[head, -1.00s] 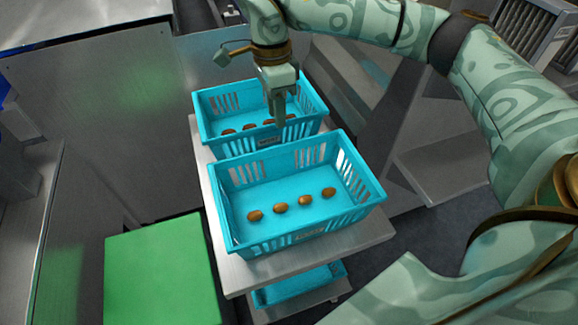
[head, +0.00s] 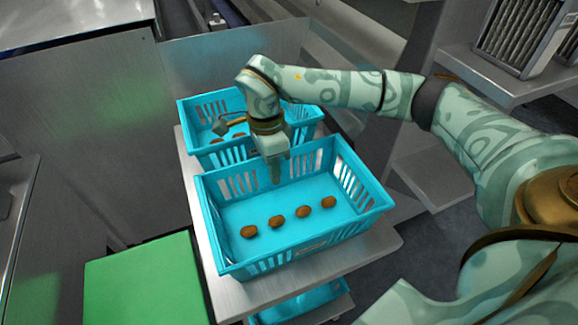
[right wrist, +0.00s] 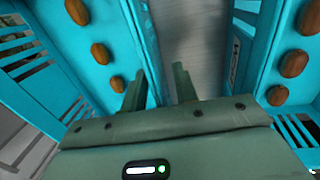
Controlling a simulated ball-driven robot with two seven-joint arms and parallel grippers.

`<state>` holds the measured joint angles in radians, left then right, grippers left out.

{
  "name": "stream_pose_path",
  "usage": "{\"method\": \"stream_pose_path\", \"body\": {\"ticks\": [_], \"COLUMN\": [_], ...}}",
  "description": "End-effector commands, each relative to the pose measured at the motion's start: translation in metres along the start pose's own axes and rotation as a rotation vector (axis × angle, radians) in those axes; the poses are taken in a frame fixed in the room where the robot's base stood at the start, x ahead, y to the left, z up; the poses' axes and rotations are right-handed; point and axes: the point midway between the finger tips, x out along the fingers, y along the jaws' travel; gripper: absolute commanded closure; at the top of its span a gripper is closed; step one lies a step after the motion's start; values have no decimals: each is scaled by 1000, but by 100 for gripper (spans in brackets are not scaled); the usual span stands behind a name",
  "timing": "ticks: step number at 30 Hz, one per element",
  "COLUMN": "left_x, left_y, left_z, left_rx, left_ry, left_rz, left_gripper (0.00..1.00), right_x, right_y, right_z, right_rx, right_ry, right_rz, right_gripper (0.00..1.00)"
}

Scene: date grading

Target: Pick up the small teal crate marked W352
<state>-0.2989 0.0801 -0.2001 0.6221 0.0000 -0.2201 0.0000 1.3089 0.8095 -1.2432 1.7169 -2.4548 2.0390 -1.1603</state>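A near teal crate (head: 350,230) stands on a steel stand, with several brown dates on its floor. Its front label is too small to read. A far teal crate (head: 205,158) stands just behind it, partly hidden by my right arm. My right gripper (head: 275,180) points down at the near crate's far wall. A label (right wrist: 235,58) on the right-hand crate there is only partly legible. My left gripper is not in view.
The steel stand top (head: 365,250) shows as a narrow margin around the crates. Another teal crate (head: 305,303) sits on a lower level. A green surface (head: 145,285) is at lower left. Steel panels and shelving stand behind and to the right.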

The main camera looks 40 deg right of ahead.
Motion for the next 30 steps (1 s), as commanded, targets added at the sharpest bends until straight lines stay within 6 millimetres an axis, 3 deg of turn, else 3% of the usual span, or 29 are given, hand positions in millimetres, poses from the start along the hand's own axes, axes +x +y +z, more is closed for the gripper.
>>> {"method": "stream_pose_path", "body": {"ticks": [2, 5, 19, 30], "left_x": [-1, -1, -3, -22], "left_y": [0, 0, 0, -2], "left_z": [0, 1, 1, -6], "left_rx": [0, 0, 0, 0], "left_ry": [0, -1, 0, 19], "left_rz": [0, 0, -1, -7], "left_gripper": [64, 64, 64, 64], "right_x": [-1, -2, -6, -46], "right_y": [0, 0, 0, 12], "right_z": [0, 0, 0, 5], "right_rx": [0, 0, 0, -3], "right_ry": [0, 0, -1, -2], "right_rz": [-1, -1, -2, -4], "right_gripper": [74, 100, 100, 100]}}
